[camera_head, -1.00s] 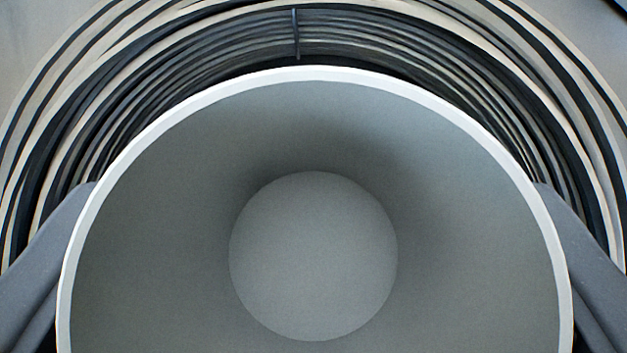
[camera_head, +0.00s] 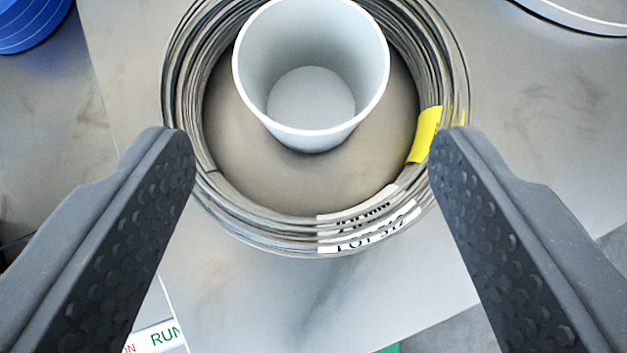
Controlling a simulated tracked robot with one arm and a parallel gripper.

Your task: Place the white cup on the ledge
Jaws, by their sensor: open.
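The white cup (camera_head: 312,140) stands upright and empty inside the ring of a dark wire coil (camera_head: 188,150), near the coil's far side. The coil lies flat on a grey surface (camera_head: 300,310), with bare surface showing inside the ring around the cup's near side. My gripper (camera_head: 313,145) is open wide and empty. Its two dark textured fingers reach in from the lower left and lower right, apart from the cup, with the tips over the coil's left and right sides. I cannot tell which surface is the ledge.
The coil carries a yellow tag (camera_head: 424,135) and white printed labels (camera_head: 370,225). A blue round object (camera_head: 30,22) is at the top left, and a white curved rim (camera_head: 575,18) at the top right. A strip printed RUN (camera_head: 165,338) lies lower left. The surface right of the coil is clear.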

